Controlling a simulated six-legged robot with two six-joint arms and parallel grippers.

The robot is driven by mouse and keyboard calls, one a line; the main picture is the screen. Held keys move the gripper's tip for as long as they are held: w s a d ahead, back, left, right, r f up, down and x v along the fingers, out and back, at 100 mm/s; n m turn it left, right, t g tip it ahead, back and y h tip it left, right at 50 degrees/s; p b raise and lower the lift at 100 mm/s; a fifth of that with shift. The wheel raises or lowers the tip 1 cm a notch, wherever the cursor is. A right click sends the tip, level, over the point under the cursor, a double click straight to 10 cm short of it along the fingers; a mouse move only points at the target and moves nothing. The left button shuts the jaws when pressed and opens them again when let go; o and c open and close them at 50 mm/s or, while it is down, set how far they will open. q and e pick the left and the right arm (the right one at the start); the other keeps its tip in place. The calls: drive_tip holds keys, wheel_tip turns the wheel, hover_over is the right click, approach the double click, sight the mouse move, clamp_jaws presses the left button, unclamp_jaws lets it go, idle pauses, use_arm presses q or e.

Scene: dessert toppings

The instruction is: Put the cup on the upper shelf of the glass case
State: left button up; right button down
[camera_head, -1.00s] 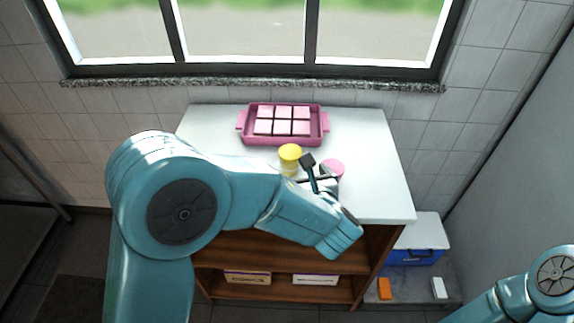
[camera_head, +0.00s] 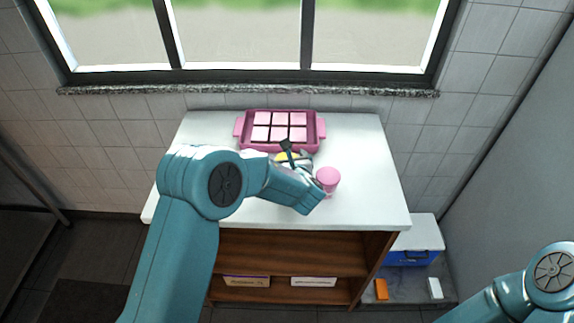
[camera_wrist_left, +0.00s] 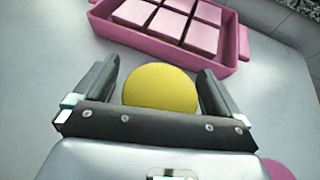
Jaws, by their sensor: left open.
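A yellow round-topped cup or jar (camera_wrist_left: 160,92) sits between the fingers of my left gripper (camera_wrist_left: 158,72) in the left wrist view. The fingers are open, one on each side; I cannot tell whether either touches it. In the head view the yellow thing (camera_head: 281,158) is mostly hidden by my left gripper (camera_head: 292,156). A pink cup or jar (camera_head: 328,179) stands on the white tabletop just right of my left wrist; its edge shows in the left wrist view (camera_wrist_left: 278,170). I cannot tell which one is the cup. No glass case is visible. My right gripper is out of view.
A pink tray (camera_head: 238,128) with several pink squares stands behind the yellow thing, close to my left gripper. The white tabletop (camera_head: 375,195) is clear on the right. Open wooden shelves (camera_head: 290,252) hold labelled boxes below. A blue-and-white cooler (camera_head: 415,245) stands right of the cabinet.

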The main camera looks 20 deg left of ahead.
use_arm(q)
drive_tip(key=shift+s+d+r, duration=0.1)
drive_tip(key=shift+c, duration=1.2)
drive_tip(key=c, duration=1.1)
